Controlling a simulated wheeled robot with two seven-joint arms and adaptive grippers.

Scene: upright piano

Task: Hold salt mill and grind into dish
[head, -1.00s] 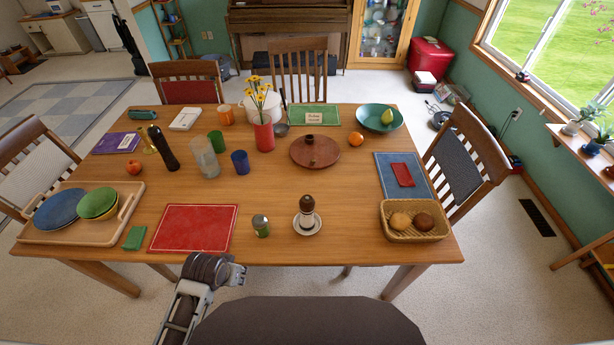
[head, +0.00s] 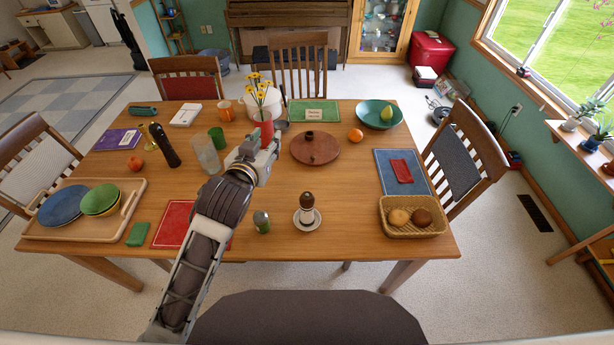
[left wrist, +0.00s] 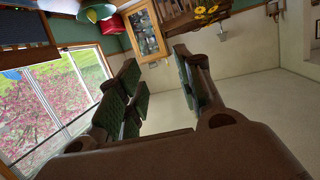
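A brown-and-white upright piece (head: 307,201), which looks like a mill, stands on a small white dish (head: 296,222) near the table's front edge. A taller dark mill (head: 167,151) stands upright at the left. I cannot tell for certain which is the salt mill. My right gripper is not in view.
A green-and-grey shaker (head: 261,222) stands left of the dish. A round wooden board (head: 315,149) lies behind it, and a bread basket (head: 414,230) is to the right. My left forearm covers part of the red mat (head: 172,224). Glasses stand beside the arm.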

